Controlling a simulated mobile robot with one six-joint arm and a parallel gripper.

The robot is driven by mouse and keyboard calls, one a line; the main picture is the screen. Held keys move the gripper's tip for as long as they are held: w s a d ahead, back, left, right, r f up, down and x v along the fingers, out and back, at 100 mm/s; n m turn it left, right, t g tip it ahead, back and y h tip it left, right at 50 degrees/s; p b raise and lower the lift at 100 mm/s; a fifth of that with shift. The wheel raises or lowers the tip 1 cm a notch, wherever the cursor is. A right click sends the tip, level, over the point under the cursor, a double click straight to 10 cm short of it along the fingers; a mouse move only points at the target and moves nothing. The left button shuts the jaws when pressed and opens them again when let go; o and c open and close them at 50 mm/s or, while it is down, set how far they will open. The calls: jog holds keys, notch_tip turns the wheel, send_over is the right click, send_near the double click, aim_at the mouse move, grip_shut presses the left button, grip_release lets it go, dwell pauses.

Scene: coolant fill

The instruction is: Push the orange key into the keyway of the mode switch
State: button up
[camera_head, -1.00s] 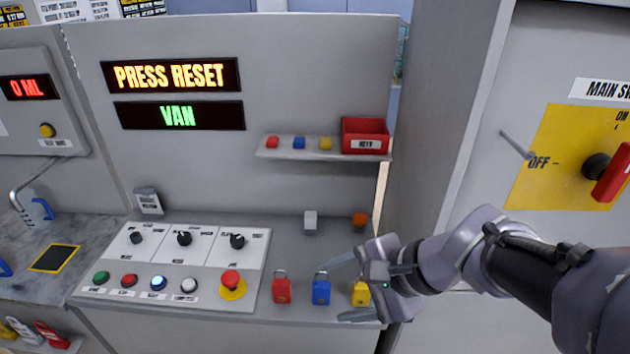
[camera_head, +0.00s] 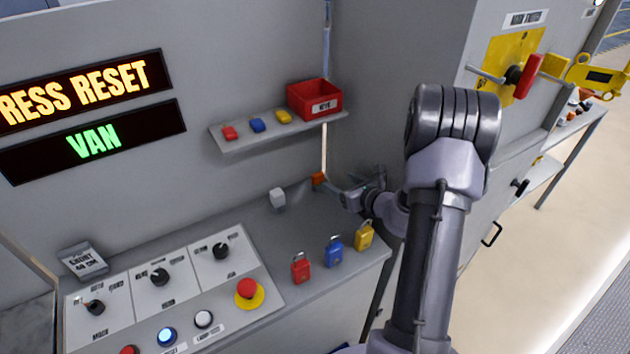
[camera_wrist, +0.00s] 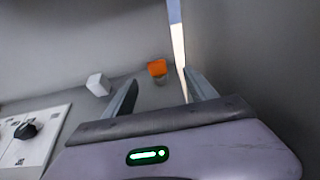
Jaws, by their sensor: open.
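The orange key (camera_head: 318,180) stands at the back of the grey console ledge, by the back wall. Its orange head also shows in the wrist view (camera_wrist: 157,68), ahead of my fingertips and between their lines. My gripper (camera_head: 335,190) is open and empty, low over the ledge just right of the key. In the wrist view my two fingers (camera_wrist: 160,82) are spread, and I see no contact with the key. The mode switch appears to be the leftmost black knob (camera_head: 95,306) on the white sloped panel; its label is hard to read and its keyway cannot be made out.
A white block (camera_head: 278,199) stands left of the key. Red (camera_head: 300,268), blue (camera_head: 334,250) and yellow (camera_head: 364,236) padlocks line the ledge front. A shelf (camera_head: 235,147) with a red bin (camera_head: 315,99) overhangs behind. A grey cabinet wall rises close on the right.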

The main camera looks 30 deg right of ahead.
aim_at(318, 173)
jog(key=x, duration=0.3)
jog(key=b+x, duration=0.1)
jog(key=x, duration=0.3)
jog(key=a+b+x, duration=0.1)
jog(key=x, duration=0.2)
jog(key=shift+w, duration=0.2)
grip_shut()
jog(key=shift+r, duration=0.15)
